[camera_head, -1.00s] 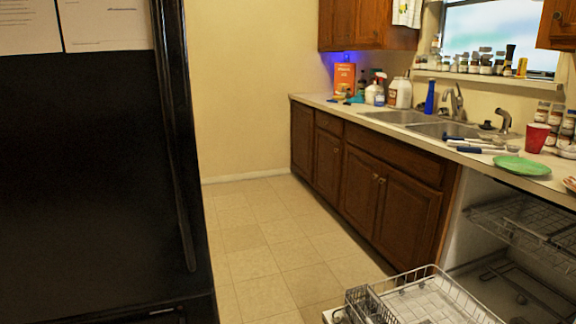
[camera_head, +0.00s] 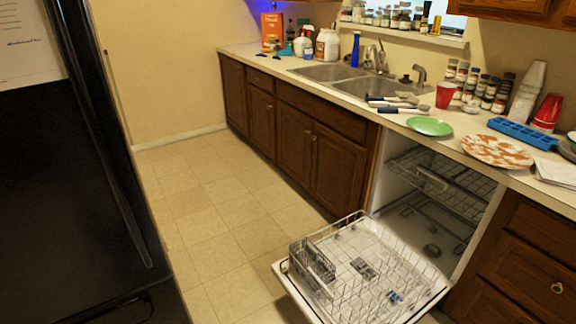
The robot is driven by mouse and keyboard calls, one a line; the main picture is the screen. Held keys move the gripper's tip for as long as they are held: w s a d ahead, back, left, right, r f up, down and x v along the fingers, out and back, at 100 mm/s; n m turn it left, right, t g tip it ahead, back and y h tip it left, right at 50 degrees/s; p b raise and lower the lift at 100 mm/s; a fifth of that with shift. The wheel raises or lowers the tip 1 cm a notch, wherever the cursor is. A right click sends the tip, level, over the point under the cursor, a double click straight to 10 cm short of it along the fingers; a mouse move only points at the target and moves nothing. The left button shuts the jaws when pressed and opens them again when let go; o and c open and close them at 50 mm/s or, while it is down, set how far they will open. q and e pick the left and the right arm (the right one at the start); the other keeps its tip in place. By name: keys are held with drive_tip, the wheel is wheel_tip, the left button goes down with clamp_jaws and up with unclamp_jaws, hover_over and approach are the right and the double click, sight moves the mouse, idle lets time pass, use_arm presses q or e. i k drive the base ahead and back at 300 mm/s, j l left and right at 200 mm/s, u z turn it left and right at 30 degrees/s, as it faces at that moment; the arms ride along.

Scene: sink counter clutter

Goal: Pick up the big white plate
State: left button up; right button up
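A big white plate with orange-brown patches (camera_head: 497,151) lies flat on the counter at the right of the head view, above the open dishwasher. It is the only large whitish plate I see whole. A smaller green plate (camera_head: 430,126) lies on the counter to its left. Neither of my grippers is in view, and nothing touches the patterned plate except things close around it on the counter.
The open dishwasher door with its pulled-out rack (camera_head: 365,268) juts into the floor below the counter. A blue ice tray (camera_head: 523,133), red cup (camera_head: 446,95) and white papers (camera_head: 556,172) crowd the counter (camera_head: 400,146). A black fridge (camera_head: 75,190) stands left; tiled floor (camera_head: 200,195) is clear.

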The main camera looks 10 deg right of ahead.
sight(496, 151)
drive_tip(key=z, duration=1.7)
